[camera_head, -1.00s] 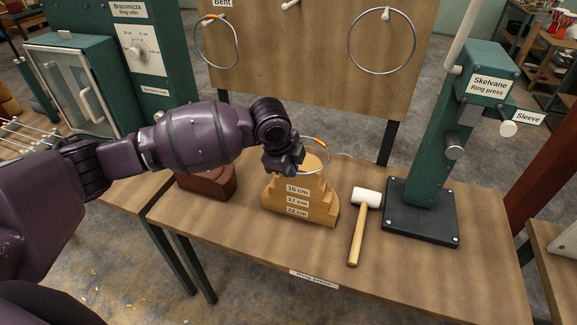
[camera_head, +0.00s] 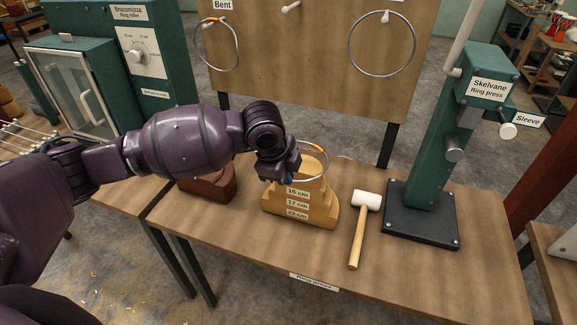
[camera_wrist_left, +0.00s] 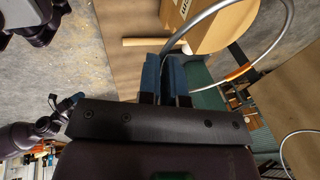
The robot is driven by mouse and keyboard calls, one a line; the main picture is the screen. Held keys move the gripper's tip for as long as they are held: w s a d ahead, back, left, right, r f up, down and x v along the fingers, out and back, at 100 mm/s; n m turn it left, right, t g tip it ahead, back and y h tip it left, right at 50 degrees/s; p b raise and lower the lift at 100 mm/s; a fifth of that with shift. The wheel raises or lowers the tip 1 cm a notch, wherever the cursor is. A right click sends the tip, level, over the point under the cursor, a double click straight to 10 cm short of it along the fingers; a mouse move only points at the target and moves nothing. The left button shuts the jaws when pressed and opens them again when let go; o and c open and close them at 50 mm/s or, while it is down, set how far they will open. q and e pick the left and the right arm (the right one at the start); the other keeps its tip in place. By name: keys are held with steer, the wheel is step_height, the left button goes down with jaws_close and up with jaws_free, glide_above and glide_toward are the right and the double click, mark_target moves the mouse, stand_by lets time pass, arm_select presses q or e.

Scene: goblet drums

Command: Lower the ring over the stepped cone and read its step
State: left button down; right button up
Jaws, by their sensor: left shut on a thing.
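My left gripper (camera_head: 291,176) is shut on a thin metal ring (camera_head: 326,167) with an orange mark, at the ring's near left side. The ring (camera_wrist_left: 276,46) also shows in the left wrist view, passing to the blue fingers (camera_wrist_left: 165,75). The wooden stepped cone (camera_head: 300,211) stands on the bench, its steps labelled 15, 17 and 22 cm. The ring is at the cone's upper part; I cannot tell if it rests on a step. My gripper hides part of the cone's top. My right gripper (camera_wrist_left: 66,104) appears small in the left wrist view, its opening unclear.
A white-headed mallet (camera_head: 362,225) lies right of the cone, and the green ring press (camera_head: 428,160) stands beyond it. A reddish-brown block (camera_head: 210,184) sits to the left. Two rings hang on the board (camera_head: 300,60) behind. The bench's front is clear.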

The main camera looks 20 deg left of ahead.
arm_select(q)
steer(key=s, duration=0.6)
steer(key=shift+s+a, duration=0.15)
steer(key=shift+s, duration=0.15)
steer(key=shift+w+r, duration=0.1)
steer(key=w+a+r+m+g+h, duration=0.1)
steer(key=w+a+r+m, duration=0.2)
steer(key=w+m, duration=0.3)
steer(key=shift+a+r+m+g+h, duration=0.2)
steer(key=shift+a+m+g+h, duration=0.1)
steer(key=shift+a+m, duration=0.5)
arm_select(e)
steer(key=shift+s+d+f, duration=0.15)
steer(key=shift+d+f, duration=0.35)
steer(key=shift+d, duration=0.1)
arm_select(q)
steer(key=shift+w, duration=0.15)
